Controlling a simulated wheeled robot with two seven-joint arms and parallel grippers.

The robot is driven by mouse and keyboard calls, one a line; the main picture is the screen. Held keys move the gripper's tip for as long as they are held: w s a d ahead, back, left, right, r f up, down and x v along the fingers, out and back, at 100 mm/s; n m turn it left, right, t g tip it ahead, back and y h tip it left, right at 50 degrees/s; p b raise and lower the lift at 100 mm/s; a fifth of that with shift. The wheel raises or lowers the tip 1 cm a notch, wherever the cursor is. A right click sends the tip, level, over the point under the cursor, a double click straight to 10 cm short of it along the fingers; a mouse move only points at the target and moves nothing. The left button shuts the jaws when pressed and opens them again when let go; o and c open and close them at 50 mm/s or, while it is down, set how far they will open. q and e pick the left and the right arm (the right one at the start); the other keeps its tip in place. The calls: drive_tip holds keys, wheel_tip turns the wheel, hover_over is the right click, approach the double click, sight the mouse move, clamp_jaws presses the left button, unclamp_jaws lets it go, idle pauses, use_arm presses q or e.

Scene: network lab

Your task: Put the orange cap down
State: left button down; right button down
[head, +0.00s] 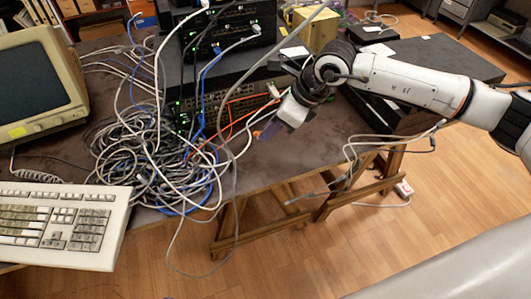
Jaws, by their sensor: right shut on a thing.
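My right gripper (264,130) reaches in from the right and points down and left above the table's front part. It is shut on the orange cap (257,134), of which only a small orange bit shows at the fingertips. Whether the cap touches the table top is hard to tell. The cap is small here and mostly hidden by the fingers. My left gripper is not in view.
A tangled heap of grey, white and blue cables (160,165) lies left of the gripper on the dark table (275,160). Stacked network switches (235,95) stand behind. A keyboard (60,222) and an old monitor (38,85) are at left. Loose cables hang over the front edge.

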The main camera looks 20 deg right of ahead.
wheel_tip(320, 180, down, 8)
drive_tip(key=shift+f+p, duration=0.1)
drive_tip(key=shift+p, duration=0.2)
drive_tip(key=shift+f, duration=0.1)
drive_tip(key=shift+f+b, duration=0.3)
drive_tip(key=shift+b, duration=0.15)
drive_tip(key=c, duration=1.8)
unclamp_jaws()
drive_tip(key=shift+r, duration=0.1)
